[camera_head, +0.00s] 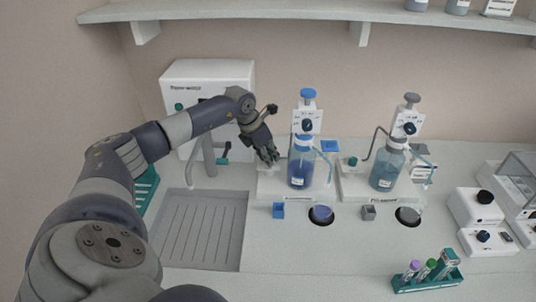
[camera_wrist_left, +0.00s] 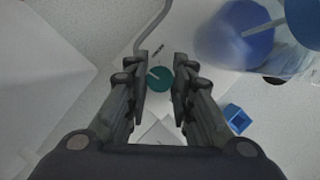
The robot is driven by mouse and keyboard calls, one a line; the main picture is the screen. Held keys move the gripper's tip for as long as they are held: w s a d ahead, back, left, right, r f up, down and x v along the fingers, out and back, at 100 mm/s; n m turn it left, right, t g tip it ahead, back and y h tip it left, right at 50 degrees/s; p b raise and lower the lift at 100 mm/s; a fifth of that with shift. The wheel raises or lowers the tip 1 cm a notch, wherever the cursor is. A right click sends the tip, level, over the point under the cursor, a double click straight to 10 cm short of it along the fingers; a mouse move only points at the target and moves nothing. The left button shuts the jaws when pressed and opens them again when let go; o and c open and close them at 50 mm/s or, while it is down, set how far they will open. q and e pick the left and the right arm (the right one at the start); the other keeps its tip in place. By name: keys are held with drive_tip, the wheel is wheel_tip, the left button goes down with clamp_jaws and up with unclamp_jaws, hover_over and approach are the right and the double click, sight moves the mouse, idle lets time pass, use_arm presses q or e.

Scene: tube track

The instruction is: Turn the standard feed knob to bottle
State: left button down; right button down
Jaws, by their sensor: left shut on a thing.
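My left gripper (camera_head: 270,160) reaches down over the left end of the left feed station (camera_head: 268,188), beside a bottle of blue liquid (camera_head: 300,170). In the left wrist view a round teal knob (camera_wrist_left: 160,78) with a white pointer line sits between the fingertips, and the gripper is shut on it. The pointer slants toward the upper left of that view. The gripper hides this knob in the head view. A matching teal knob (camera_head: 352,161) shows on the right station (camera_head: 350,188), with a grey-blue bottle (camera_head: 387,168). My right gripper is out of view.
A sink (camera_head: 203,228) with a tap (camera_head: 208,155) lies left of the stations. Small blue (camera_head: 279,210) and grey (camera_head: 368,212) blocks stand in front of them. A teal tube rack (camera_head: 428,281) is at front right. The middle front counter is clear.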

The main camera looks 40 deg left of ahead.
use_arm(q)
drive_tip(key=shift+n, duration=0.4)
drive_tip(key=shift+n+y+b, duration=0.3)
drive_tip(key=shift+n+y, duration=0.1)
drive_tip(key=shift+n, duration=0.2)
drive_tip(key=shift+w+d+n+y+b, duration=0.1)
drive_tip(key=shift+n+y+b, duration=0.35)
drive_tip(key=shift+n, duration=0.65)
drive_tip(key=shift+n+y+b, duration=0.25)
drive_tip(key=shift+n+b, duration=0.2)
drive_tip(key=shift+n, duration=0.55)
drive_tip(key=shift+r+n, duration=0.1)
drive_tip(key=shift+n, duration=0.4)
drive_tip(key=shift+y, duration=0.3)
drive_tip(key=c, duration=1.6)
unclamp_jaws()
drive_tip(key=shift+o, duration=1)
